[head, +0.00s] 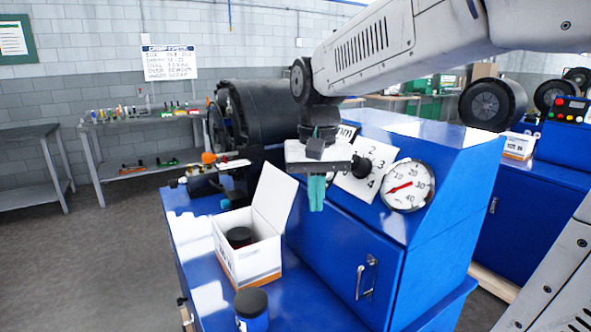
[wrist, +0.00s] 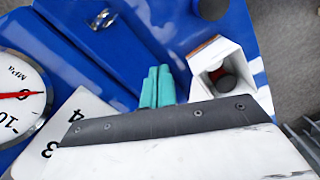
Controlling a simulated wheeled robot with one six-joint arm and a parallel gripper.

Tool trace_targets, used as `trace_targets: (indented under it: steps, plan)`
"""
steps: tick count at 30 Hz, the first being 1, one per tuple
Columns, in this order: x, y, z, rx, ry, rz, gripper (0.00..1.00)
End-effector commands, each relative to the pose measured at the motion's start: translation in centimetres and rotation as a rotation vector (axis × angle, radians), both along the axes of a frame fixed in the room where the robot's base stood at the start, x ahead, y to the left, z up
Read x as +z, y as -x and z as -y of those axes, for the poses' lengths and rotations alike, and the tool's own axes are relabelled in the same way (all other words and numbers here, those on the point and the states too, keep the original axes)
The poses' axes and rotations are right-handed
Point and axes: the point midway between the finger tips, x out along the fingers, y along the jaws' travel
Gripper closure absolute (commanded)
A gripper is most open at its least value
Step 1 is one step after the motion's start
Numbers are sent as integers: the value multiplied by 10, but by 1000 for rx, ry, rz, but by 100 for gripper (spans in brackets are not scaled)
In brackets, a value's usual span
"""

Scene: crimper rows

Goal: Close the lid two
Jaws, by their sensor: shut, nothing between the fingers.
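A white open-topped box (head: 247,257) with an orange stripe stands on the blue bench top, and a black round thing (head: 239,236) sits inside it. Its white lid (head: 274,197) stands up, open, on the right side of the box. My gripper (head: 316,205), with teal fingers, points down to the right of the lid and apart from it. The fingers are shut together and empty. In the wrist view the fingers (wrist: 157,72) are left of the box (wrist: 236,85). No number shows on the box.
A blue jar with a black cap (head: 251,307) stands in front of the box. A blue cabinet with a handle (head: 363,278), a number dial (head: 367,167) and a pressure gauge (head: 408,185) rises to the right. A black cylinder machine (head: 258,112) is behind.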

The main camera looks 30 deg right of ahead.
Motion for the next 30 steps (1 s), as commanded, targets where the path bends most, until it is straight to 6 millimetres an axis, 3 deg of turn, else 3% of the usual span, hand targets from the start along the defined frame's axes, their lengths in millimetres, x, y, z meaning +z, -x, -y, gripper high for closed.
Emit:
trace_targets:
  steps: [1, 9, 12, 15, 21, 26, 30]
  plan:
    - [7, -23, 9, -81, -2, -9, 100]
    - [52, -130, 51, -646, -7, -24, 100]
    - [74, -151, 57, -840, -11, -11, 100]
    - [94, -154, 56, -981, -18, 3, 100]
    - [92, -151, 54, -1104, -12, -17, 100]
    - [75, -150, 53, -1109, -12, -18, 100]
    - [49, -150, 52, -1108, -11, -20, 100]
